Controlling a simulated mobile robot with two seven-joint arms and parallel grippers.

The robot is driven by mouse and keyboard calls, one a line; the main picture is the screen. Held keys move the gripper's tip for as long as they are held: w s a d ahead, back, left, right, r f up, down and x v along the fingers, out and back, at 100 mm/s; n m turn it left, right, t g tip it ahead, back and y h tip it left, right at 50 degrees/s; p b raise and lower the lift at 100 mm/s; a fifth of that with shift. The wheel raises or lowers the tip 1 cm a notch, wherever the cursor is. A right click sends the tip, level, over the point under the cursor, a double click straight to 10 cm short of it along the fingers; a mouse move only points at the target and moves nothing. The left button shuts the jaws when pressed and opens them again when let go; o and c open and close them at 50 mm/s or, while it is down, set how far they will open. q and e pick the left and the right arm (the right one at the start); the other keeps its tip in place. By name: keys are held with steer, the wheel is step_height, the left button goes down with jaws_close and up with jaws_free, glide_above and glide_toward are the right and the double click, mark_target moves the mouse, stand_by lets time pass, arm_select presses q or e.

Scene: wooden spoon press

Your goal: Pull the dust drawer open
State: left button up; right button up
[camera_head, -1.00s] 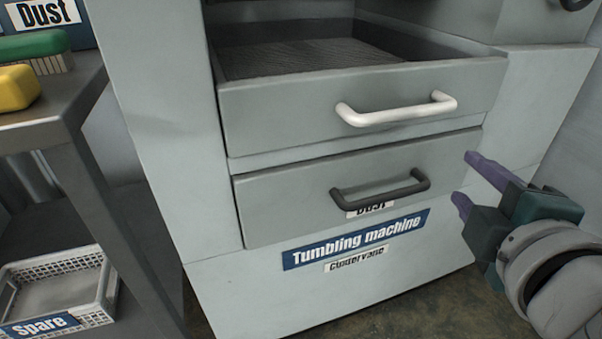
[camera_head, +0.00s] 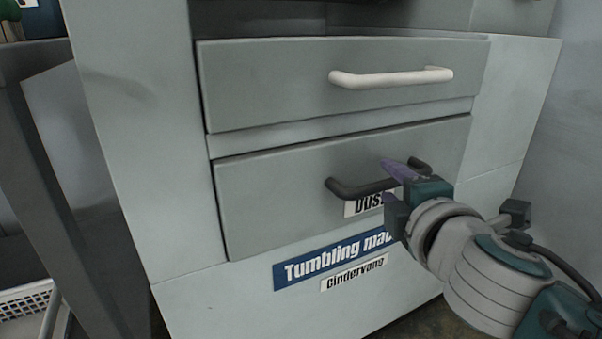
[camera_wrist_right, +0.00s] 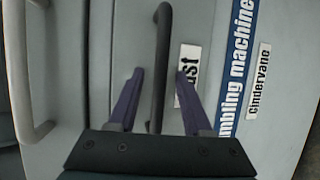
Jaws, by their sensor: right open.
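The dust drawer (camera_head: 275,200) is the lower drawer of the grey tumbling machine, with its front flush and closed. Its dark bar handle (camera_head: 352,189) runs across the front, above a partly covered "Dust" label (camera_head: 362,205). My right gripper (camera_head: 393,180) is at the right part of this handle. In the right wrist view, the open purple fingers (camera_wrist_right: 155,90) stand on either side of the dark handle (camera_wrist_right: 161,60), with gaps to both; one finger overlaps the label (camera_wrist_right: 187,65). My left gripper is not in view.
The upper drawer (camera_head: 270,85) with a white handle (camera_head: 390,78) sits just above. A blue "Tumbling machine" sign (camera_head: 325,258) and a "Cindervane" plate (camera_head: 354,272) are below. A grey table leg (camera_head: 60,200) and white basket (camera_head: 25,302) stand at the left.

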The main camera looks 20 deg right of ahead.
steer(key=shift+w+d+f, duration=0.1)
steer(key=shift+w+d, duration=0.05)
steer(key=shift+w, duration=0.35)
steer(key=shift+c, duration=0.2)
jaws_close()
stand_by(0.9)
